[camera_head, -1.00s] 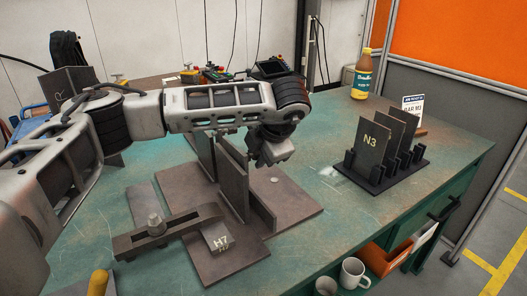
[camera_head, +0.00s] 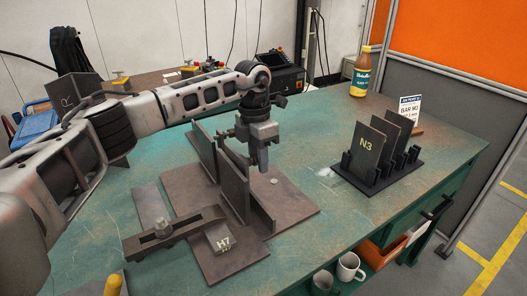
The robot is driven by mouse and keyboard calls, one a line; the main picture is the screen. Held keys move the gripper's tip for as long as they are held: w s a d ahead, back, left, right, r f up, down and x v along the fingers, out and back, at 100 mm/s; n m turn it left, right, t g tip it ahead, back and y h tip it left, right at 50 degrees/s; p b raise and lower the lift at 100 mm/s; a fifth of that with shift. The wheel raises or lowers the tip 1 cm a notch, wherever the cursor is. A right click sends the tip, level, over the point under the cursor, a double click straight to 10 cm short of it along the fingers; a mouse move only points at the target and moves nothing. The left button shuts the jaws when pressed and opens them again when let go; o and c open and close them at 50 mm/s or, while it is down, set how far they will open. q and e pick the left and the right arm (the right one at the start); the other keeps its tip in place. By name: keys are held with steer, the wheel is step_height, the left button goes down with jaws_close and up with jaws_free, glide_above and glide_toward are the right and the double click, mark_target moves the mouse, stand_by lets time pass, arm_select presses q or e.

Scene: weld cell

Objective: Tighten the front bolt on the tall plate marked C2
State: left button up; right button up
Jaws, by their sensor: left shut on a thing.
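No mark C2 is readable. Two tall dark plates stand on a flat brown base plate (camera_head: 295,208) on the bench; the nearer is the front plate (camera_head: 235,183), the other the rear plate (camera_head: 203,150). A strap clamp (camera_head: 190,232) with a bolt and nut (camera_head: 163,228) lies at the front left, its right end on a block marked H7 (camera_head: 220,238). A small round bolt head (camera_head: 274,182) shows on the base plate's right part. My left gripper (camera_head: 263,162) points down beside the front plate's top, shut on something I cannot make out. My right gripper is out of view.
A black rack (camera_head: 378,180) holds upright plates, one marked N3 (camera_head: 367,146). Behind it stand a bottle (camera_head: 361,75) and a sign (camera_head: 410,110). A block marked R (camera_head: 68,98) is at the left. Mugs (camera_head: 349,268) sit below the bench's front edge. The right bench is mostly clear.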

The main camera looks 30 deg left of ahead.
arm_select(q)
steer(key=shift+r+g+h, duration=0.1)
steer(key=shift+g+h, duration=0.3)
steer(key=shift+h, duration=0.7)
steer(key=shift+f+g+h+b, duration=0.25)
steer(key=shift+g+h+b, duration=0.3)
steer(key=shift+g+h, duration=0.2)
steer(key=shift+r+g+h+b, duration=0.15)
steer(key=shift+g+h+b, duration=0.1)
steer(key=shift+h+b, duration=0.35)
steer(key=o, duration=0.6)
